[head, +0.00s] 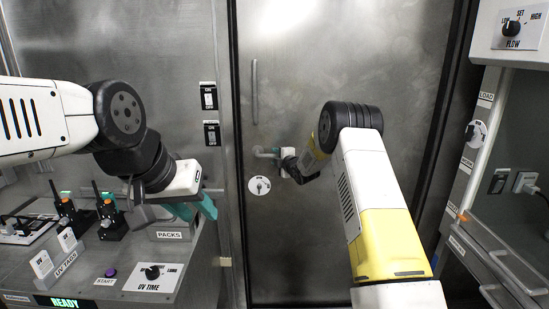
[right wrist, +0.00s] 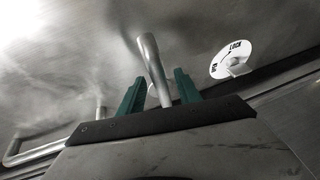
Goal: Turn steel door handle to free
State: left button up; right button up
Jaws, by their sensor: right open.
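The steel door handle (head: 265,152) is a short lever on the grey metal door. In the right wrist view the handle (right wrist: 154,68) is a steel bar standing between the two green fingers of my right gripper (right wrist: 160,92). The fingers are open, with a gap on each side of the bar, and its lower end is hidden by the gripper body. In the head view my right gripper (head: 286,164) is at the handle, its fingers mostly hidden. My left gripper (head: 194,208) is over the left bench with its teal fingers apart and empty.
A white round lock dial (head: 259,186) sits below the handle; it shows in the right wrist view (right wrist: 232,60). A vertical pull bar (head: 254,92) is above. A bench (head: 205,262) with black devices stands left, a shelf unit (head: 484,150) right.

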jog(key=shift+x, duration=0.8)
grip_shut()
dwell(0.9)
